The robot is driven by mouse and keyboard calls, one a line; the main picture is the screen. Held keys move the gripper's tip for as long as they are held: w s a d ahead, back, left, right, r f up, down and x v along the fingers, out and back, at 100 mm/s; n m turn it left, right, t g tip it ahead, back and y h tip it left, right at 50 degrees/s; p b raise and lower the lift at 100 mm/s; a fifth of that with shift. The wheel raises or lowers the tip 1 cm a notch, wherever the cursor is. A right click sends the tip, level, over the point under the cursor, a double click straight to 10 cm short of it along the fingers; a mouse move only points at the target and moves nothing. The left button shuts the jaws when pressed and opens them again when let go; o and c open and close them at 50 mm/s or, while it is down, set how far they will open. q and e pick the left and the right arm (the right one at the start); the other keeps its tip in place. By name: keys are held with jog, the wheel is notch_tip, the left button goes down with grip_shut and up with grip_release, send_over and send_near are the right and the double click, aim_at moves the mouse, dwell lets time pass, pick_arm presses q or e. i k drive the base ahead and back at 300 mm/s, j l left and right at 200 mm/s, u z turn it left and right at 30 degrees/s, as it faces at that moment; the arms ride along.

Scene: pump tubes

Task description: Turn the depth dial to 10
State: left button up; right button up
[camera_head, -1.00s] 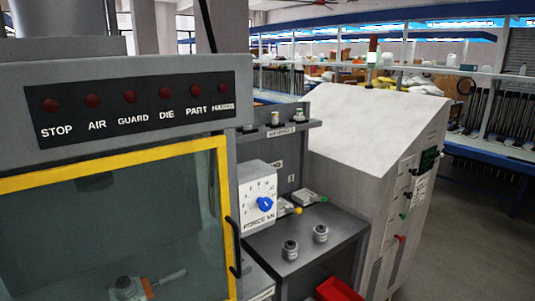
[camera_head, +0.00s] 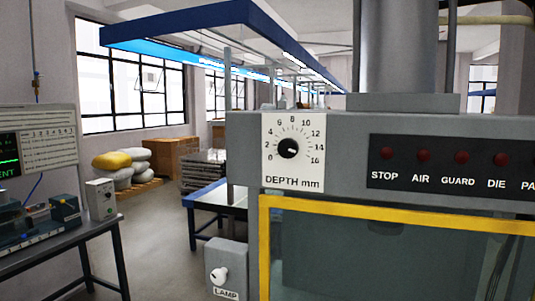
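The depth dial (camera_head: 288,148) is a round black knob on a white plate marked "DEPTH mm" (camera_head: 292,180). The scale runs from 0 at the lower left over the top to 16 at the lower right. A small light mark seems to show on the knob's right side, toward the high numbers, but it is too small to read exactly. The plate sits on the left end of the grey machine's top beam (camera_head: 345,128). Nothing covers the dial. Neither gripper is in view.
A lamp switch box (camera_head: 226,268) stands below and left of the dial. A yellow-framed guard (camera_head: 400,215) lies below the beam. A bench (camera_head: 60,250) with instruments is at the left. The floor between bench and machine looks clear.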

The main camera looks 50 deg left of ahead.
aim_at(289, 148)
jog(key=u, duration=1.4)
